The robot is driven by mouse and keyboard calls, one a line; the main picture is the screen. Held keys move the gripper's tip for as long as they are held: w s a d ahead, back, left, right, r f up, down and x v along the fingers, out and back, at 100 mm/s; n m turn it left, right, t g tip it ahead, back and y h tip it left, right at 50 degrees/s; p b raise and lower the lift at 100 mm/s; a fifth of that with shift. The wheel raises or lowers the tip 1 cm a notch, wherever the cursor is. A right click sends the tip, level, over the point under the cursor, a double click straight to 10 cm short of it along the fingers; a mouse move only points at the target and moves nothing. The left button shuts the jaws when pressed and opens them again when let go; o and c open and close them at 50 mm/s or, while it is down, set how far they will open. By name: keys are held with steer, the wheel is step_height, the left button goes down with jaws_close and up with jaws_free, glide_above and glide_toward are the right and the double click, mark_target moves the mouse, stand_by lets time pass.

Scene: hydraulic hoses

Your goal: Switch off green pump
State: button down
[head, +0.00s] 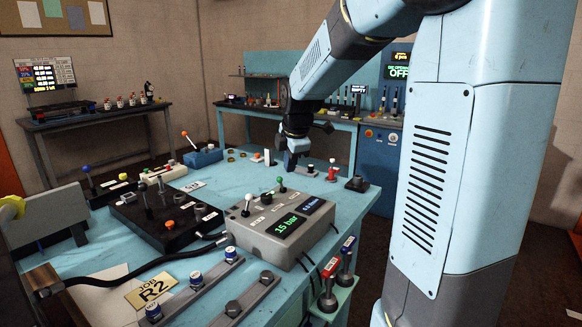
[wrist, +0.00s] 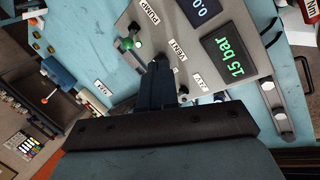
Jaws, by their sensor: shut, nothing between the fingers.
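The grey control box (head: 275,225) stands on the blue bench and carries a lever with a green knob (head: 280,180) and a lever with a white knob (head: 247,198). In the wrist view the green-knobbed lever (wrist: 127,43) is near the PUMP label (wrist: 150,12). The green pressure display (head: 286,225) reads 15 bar; it also shows in the wrist view (wrist: 229,57). My gripper (head: 291,170) is shut and empty, pointing down near the box's far side. In the wrist view my gripper (wrist: 161,65) appears beside the green lever, apart from it.
A black box (head: 165,220) with levers stands left of the control box, and a black hose (head: 140,268) runs in front. Blue-capped fittings (head: 154,310) sit on rails at the front. A blue panel (head: 380,150) reading OFF stands behind.

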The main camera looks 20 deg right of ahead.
mark_target(281, 183)
steer(key=x, duration=0.9)
steer(key=shift+w+r, duration=0.2)
steer(key=shift+w, duration=1.75)
